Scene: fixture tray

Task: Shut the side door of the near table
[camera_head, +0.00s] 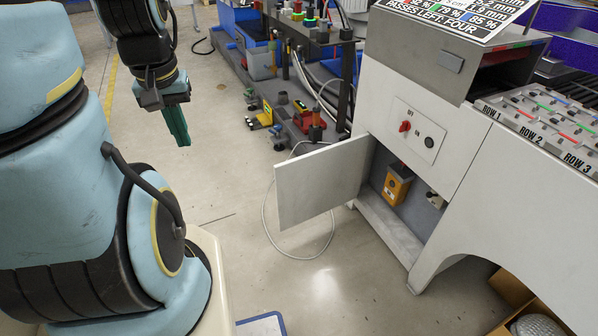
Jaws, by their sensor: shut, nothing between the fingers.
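The side door (320,181) of the near table is a flat light-grey panel. It stands open, swung out to the left from its hinge side at the cabinet. The near table (500,165) is a white cabinet at the right, and its open compartment shows a yellow-orange box (397,184) inside. My gripper (181,138) has green fingers pointing down at the upper left. It is shut and empty, well to the left of the door and apart from it.
A grey floor (225,180) lies clear between my gripper and the door. A thin cable (268,228) loops on the floor under the door. A bench with fixtures and tools (300,115) stands behind. A cardboard box (513,290) sits under the table at lower right.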

